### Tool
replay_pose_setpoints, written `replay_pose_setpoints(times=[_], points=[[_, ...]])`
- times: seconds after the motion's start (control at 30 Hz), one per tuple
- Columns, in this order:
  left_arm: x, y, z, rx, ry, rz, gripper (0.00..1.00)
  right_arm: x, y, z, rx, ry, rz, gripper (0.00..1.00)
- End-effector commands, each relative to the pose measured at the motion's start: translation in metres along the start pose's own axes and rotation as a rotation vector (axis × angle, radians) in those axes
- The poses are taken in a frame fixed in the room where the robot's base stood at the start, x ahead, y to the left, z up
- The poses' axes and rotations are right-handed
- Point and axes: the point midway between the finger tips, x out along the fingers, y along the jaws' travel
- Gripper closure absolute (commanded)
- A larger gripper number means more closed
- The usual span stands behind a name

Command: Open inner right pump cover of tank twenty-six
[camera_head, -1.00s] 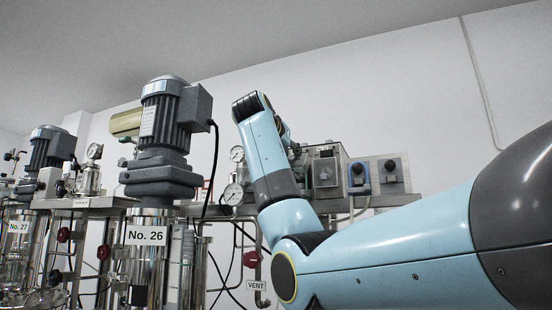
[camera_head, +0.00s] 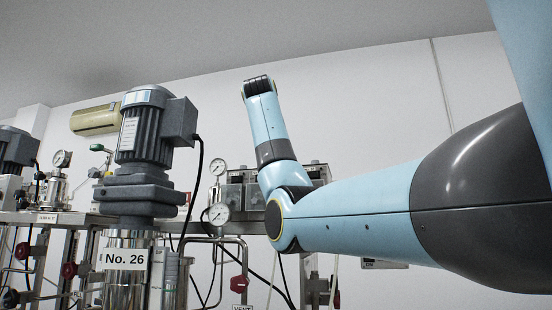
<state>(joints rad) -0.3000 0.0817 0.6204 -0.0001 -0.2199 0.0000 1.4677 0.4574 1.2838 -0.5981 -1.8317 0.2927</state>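Tank twenty-six is marked by the white "No. 26" label (camera_head: 126,259) on a shiny metal cylinder, with a grey ribbed motor (camera_head: 150,130) above it. Behind and to the right, a grey metal housing with dark box-like panels (camera_head: 232,197) stands at shelf height, largely hidden by my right arm (camera_head: 350,208). These may be the pump covers; I cannot tell which is the inner right one or whether it is open. My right arm reaches in from the right and bends upward in front of the housing. Neither gripper's fingers show.
Two round gauges (camera_head: 218,213) and bent pipes stand between the motor and my arm. A red valve handle (camera_head: 238,284) hangs below, near the "VENT" label. A beige cylinder (camera_head: 96,119) is at the back left. Bare wall lies above the equipment.

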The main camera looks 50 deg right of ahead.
Motion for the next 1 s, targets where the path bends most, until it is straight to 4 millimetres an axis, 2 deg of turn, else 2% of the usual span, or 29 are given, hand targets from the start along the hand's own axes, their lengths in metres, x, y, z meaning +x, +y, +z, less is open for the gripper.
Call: replay_pose_setpoints(times=[0.37,0.4,0.6,0.87,1.0], points=[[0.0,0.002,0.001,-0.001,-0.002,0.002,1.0,0.003,0.0,0.003,-0.004,-0.013,0.005,1.0],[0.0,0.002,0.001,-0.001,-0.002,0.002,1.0,0.003,0.0,0.003,-0.005,-0.014,0.005,0.79],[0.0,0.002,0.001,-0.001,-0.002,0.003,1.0,0.002,0.0,0.002,-0.003,-0.011,0.004,0.56],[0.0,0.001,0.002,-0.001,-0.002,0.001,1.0,0.0,0.0,0.001,-0.002,-0.009,0.002,0.56],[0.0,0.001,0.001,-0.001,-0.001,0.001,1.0,-0.014,-0.001,0.001,-0.002,-0.009,-0.001,0.56]])
